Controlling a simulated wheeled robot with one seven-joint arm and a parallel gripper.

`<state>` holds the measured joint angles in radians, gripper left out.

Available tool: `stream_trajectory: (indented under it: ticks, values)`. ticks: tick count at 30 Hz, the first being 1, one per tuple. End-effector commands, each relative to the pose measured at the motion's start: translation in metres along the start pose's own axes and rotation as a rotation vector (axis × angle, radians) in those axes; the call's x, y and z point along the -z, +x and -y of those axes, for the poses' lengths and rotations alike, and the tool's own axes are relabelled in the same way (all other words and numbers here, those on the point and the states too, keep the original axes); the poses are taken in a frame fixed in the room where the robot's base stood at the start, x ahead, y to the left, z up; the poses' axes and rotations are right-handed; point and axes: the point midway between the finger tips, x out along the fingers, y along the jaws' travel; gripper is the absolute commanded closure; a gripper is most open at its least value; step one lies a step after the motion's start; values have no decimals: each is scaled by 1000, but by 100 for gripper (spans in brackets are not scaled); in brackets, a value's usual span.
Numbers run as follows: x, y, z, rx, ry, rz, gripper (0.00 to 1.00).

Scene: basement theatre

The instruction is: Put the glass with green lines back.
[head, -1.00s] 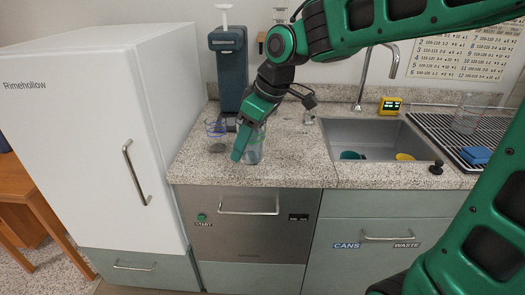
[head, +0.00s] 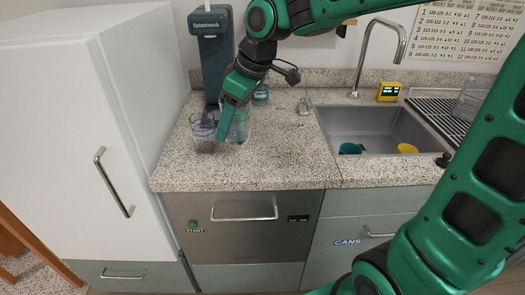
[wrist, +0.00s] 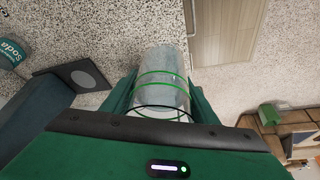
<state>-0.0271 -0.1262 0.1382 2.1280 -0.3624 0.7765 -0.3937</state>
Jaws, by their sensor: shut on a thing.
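The glass with green lines (wrist: 162,88) is clear, with green rings around it. It lies between the fingers of my gripper (wrist: 160,100) in the wrist view, and the gripper is shut on it. In the head view my gripper (head: 226,122) reaches down over the counter and partly hides this glass (head: 241,126). I cannot tell whether its base touches the counter. Another clear glass, with blue lines (head: 203,130), stands on the counter just left of my gripper.
The sink (head: 375,127) holds teal and yellow items. A white fridge (head: 75,130) borders the left. The front counter (head: 270,170) is clear.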

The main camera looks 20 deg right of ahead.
Motion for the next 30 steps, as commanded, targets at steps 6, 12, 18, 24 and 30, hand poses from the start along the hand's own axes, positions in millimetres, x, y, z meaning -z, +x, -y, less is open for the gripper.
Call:
stream_trajectory:
  ticks: [6, 12, 18, 24, 30]
  values:
    - [1, 1, -1, 1, -3, -1, 88]
    - [-12, 13, -24, 2, 0, 0, 88]
    - [-29, 29, -57, 2, 0, 0, 88]
    - [-45, 44, -88, 1, -1, 0, 88]
    - [-54, 52, -107, 1, -3, -1, 88]
